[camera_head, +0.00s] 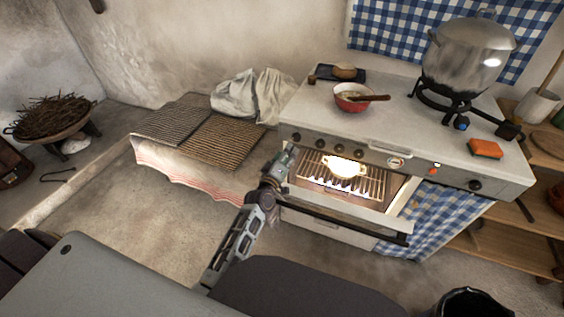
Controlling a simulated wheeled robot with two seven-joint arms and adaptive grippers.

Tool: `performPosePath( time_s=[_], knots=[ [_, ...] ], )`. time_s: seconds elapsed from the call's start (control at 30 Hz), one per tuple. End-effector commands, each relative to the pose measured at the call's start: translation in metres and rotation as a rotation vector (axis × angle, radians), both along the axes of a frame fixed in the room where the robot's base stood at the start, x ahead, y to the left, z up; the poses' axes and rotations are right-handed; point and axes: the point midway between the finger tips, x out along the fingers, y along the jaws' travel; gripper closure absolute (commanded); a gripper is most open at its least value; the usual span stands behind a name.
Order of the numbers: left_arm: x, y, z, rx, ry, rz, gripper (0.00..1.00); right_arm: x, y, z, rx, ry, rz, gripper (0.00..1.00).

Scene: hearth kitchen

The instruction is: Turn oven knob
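The white stove (430,130) stands at the right, with dark knobs on its front panel. One knob (297,137) is near the panel's left end, another (325,146) is just right of it, and a third (475,185) is at the right end. A round dial (396,162) sits between them. My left gripper (289,158) is just below the leftmost knob, close to the panel's left edge. Its fingers are too small to read, and contact cannot be told. My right gripper is out of view.
The lowered oven door (345,222) juts out in front of the stove. A red bowl (353,97), a large pot (468,55) and an orange sponge (486,148) are on top. Woven mats (215,140) lie on the ledge at left. A black bucket-like object (470,303) is at bottom right.

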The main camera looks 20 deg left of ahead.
Motion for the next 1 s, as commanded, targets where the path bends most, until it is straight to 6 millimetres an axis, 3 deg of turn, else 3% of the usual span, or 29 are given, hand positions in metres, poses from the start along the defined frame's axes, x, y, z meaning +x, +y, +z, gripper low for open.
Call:
performPosePath(
  time_s=[0.43, 1.0],
  knots=[
    [-0.033, 0.001, 0.000, 0.000, 0.000, 0.000, 0.44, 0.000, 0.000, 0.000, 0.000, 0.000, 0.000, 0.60],
    [-0.038, 0.001, 0.000, 0.000, 0.000, 0.000, 0.44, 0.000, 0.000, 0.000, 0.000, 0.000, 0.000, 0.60]
  ],
)
